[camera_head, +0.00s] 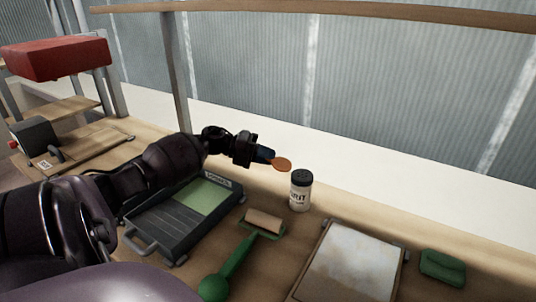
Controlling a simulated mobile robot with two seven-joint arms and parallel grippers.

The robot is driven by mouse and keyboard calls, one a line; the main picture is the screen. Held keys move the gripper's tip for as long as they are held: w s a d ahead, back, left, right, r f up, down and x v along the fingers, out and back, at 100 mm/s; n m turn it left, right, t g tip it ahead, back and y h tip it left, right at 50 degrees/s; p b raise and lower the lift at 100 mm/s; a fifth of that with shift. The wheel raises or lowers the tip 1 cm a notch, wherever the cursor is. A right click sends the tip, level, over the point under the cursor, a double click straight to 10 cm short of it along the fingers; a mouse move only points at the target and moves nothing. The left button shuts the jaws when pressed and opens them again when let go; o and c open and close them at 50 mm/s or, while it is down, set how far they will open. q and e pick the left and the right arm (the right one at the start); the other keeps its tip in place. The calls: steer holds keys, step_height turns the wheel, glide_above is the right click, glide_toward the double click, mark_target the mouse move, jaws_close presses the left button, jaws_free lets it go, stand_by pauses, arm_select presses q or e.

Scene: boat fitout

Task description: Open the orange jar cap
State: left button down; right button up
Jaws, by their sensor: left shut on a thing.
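The jar (300,194) stands upright on the wooden bench, with a pale label and a dark top. The orange cap (282,164) is off the jar, held in the air just to the left of and above its dark top. My left gripper (268,157) comes in from the left and is shut on the orange cap, which sticks out past the fingertips. My right gripper is not in view.
A dark case with a green panel (205,196) lies under my left arm. A green-handled tool (232,262) and a tan block (263,221) lie in front of the jar. A whitish board (350,266) and a green pouch (442,267) lie to the right. A wooden rail (350,14) runs behind.

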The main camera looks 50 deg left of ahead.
arm_select(q)
steer(key=shift+f, duration=0.1)
stand_by(0.3)
steer(key=c, duration=1.2)
jaws_free()
steer(key=shift+p+v, duration=0.3)
steer(key=shift+v, duration=5.1)
